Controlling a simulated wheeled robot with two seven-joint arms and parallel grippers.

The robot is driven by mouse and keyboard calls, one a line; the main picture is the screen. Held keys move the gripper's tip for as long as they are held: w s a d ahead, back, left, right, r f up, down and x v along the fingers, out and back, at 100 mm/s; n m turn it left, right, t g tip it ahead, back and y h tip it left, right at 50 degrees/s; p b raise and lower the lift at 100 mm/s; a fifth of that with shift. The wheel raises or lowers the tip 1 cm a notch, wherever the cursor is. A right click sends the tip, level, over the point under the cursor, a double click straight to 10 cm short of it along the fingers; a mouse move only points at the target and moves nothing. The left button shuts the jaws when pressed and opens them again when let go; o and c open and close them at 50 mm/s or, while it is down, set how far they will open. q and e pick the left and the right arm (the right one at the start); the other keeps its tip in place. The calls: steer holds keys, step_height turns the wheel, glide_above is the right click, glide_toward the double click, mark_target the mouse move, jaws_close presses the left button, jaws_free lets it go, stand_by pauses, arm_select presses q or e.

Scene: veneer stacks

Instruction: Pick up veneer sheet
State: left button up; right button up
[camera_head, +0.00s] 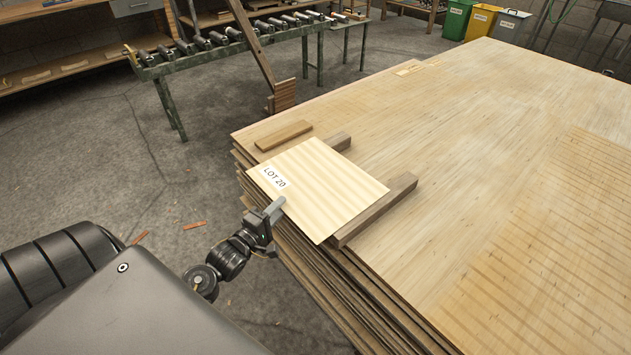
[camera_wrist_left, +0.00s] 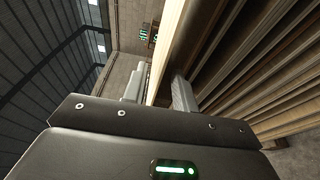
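The pale striped veneer sheet (camera_head: 325,187) carries a white "LOT 20" label (camera_head: 274,177) and rests across two wooden strips on the large veneer stack. Its near left edge reaches the stack's edge. My left gripper (camera_head: 275,208) is at that edge, close to the label. In the left wrist view the two fingers (camera_wrist_left: 160,90) stand apart, with a pale thin edge running between them. The gap looks wider than the edge, so the gripper looks open around it; contact is hard to tell. My right gripper is not in view.
The veneer stack (camera_head: 480,130) fills the right side. Wooden strips (camera_head: 375,208) and (camera_head: 338,142) lie under the sheet, and a loose block (camera_head: 284,135) lies beside it. A roller conveyor (camera_head: 235,42) and colored bins (camera_head: 482,22) stand behind. The floor at left is mostly clear.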

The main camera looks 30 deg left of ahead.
mark_target(289, 196)
arm_select(q)
steer(key=shift+w+a, duration=0.15)
steer(key=shift+w, duration=2.45)
jaws_close()
